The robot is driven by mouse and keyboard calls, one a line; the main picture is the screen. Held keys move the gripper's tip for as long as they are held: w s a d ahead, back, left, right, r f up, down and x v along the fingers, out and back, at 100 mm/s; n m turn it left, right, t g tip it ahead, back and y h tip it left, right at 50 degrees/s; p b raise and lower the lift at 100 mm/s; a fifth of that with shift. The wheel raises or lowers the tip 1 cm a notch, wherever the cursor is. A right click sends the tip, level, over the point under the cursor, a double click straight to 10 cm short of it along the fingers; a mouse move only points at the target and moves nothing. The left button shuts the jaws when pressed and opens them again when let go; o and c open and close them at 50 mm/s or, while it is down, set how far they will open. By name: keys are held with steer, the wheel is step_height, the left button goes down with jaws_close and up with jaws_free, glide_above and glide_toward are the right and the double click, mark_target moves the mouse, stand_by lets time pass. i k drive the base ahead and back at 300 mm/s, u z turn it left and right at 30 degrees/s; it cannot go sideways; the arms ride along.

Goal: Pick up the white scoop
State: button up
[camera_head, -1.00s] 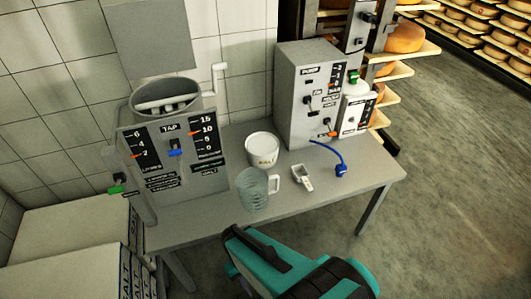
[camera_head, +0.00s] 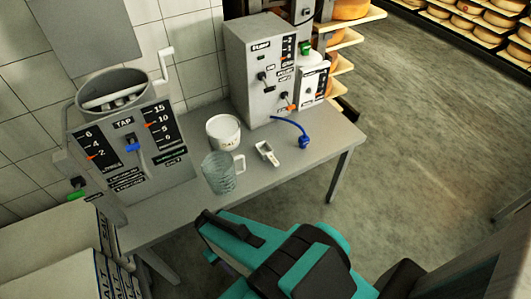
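The white scoop (camera_head: 267,153) lies on the grey table (camera_head: 180,222), to the right of a clear measuring jug and in front of a white tub. My gripper (camera_head: 207,236) is at the end of the teal and black arm, near the table's front edge. It is apart from the scoop, below and left of it in the picture. Its fingers are partly hidden by the arm, and I cannot tell whether they are open.
The clear jug (camera_head: 222,173) and the white tub (camera_head: 223,132) stand left of the scoop. A blue hose (camera_head: 303,141) lies to its right. The pump box (camera_head: 262,75) stands behind, the tap machine (camera_head: 130,140) at left. Salt boxes (camera_head: 60,250) are stacked at lower left. Floor at right is clear.

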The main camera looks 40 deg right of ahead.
mark_target(264, 150)
steer(key=k, duration=1.65)
steer(key=u, duration=0.55)
steer(key=i, duration=0.45)
steer(key=u, duration=0.15)
